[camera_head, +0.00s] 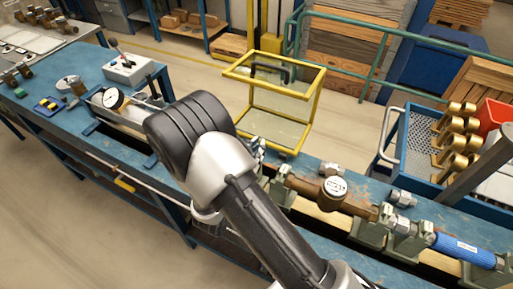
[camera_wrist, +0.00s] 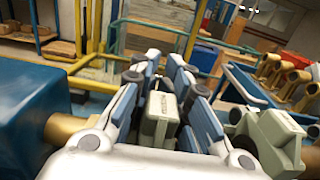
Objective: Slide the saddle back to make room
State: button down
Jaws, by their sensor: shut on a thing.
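In the wrist view, my gripper (camera_wrist: 165,75) has its two blue-and-grey fingers on either side of a grey-green block (camera_wrist: 160,115), which appears to be the saddle. The fingers are shut on it, and small lettering shows on its face. The saddle's base is hidden by my gripper body. In the head view my arm covers most of the gripper and the held saddle. Another grey-green saddle (camera_wrist: 265,140) stands to the right in the wrist view, apart from the fingers. More grey-green supports (camera_head: 372,230) stand along the rail in the head view.
A brown meter with a white dial (camera_head: 334,189) sits in the line right of my arm. A blue cylinder (camera_head: 465,250) lies farther right. A yellow frame (camera_head: 315,100) stands behind the gripper.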

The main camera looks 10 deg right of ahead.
jog(key=shift+a, duration=0.1)
dwell(0.3)
jog(key=shift+w+a, duration=0.35)
jog(key=shift+a, duration=0.1)
jog(key=c, duration=1.4)
grip_release()
jog(key=shift+r, duration=0.1)
jog(key=shift+a, duration=0.15)
jog(key=shift+d+v, duration=0.15)
jog(key=shift+v, duration=2.85)
jog(key=shift+d+v, duration=0.1)
jog(key=shift+v, duration=2.9)
jog(key=shift+s+d, duration=0.1)
jog(key=shift+s, duration=0.05)
